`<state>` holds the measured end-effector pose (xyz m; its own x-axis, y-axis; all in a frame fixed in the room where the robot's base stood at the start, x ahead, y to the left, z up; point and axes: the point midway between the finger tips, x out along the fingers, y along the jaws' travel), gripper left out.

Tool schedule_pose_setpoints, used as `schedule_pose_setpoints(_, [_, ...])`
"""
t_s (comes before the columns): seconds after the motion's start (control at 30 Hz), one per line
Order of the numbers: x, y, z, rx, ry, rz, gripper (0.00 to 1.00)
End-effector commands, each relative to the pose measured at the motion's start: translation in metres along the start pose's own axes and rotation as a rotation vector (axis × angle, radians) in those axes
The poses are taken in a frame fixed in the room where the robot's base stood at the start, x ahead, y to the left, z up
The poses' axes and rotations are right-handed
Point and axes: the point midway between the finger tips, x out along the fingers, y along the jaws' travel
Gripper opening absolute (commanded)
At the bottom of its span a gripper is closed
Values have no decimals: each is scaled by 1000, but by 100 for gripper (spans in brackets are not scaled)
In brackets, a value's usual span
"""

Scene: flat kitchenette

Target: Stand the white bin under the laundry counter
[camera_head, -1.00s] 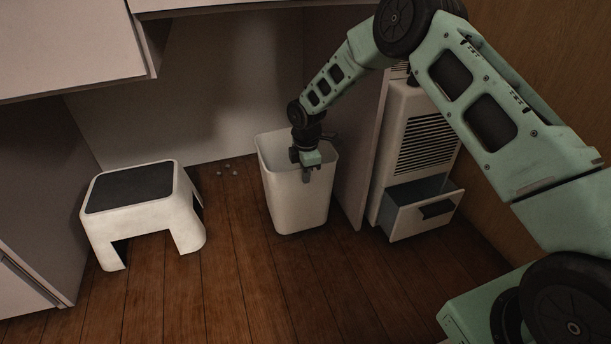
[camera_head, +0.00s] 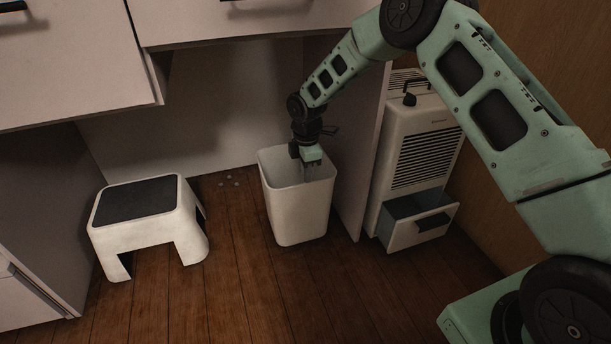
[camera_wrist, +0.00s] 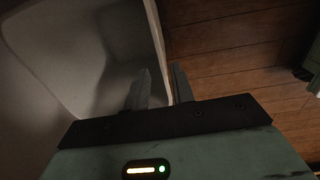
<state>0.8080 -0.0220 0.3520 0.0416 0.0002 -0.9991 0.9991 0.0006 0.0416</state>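The white bin (camera_head: 296,215) stands upright on the wood floor, open at the top, in front of the recess under the counter (camera_head: 240,30). My gripper (camera_head: 308,172) points down at the bin's opening. In the wrist view my gripper (camera_wrist: 160,80) is open. One finger shows over the bin's inside and the other over the floor side. The rim of the white bin (camera_wrist: 155,35) runs between them, with a gap beside the left finger. I cannot tell how deep the fingers reach. The bin's far base is hidden.
A white step stool (camera_head: 190,232) with a dark top stands left of the bin. A white heater-like unit (camera_head: 385,165) with a pulled-out drawer (camera_head: 410,235) stands right, beyond a side panel (camera_head: 352,190). Front floor is clear.

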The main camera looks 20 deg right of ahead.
Motion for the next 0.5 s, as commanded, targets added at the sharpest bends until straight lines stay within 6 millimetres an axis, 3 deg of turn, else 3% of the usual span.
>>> schedule_pose_setpoints(0.03, [-16, 0, 0, 0, 0, 1, 24])
schedule_pose_setpoints(0.1, [-27, 0, 0, 0, 0, 0, 24])
schedule_pose_setpoints(0.33, [-46, -1, -2, 3, 2, -1, 24])
schedule_pose_setpoints(0.5, [-79, -24, -29, 57, 19, -2, 24])
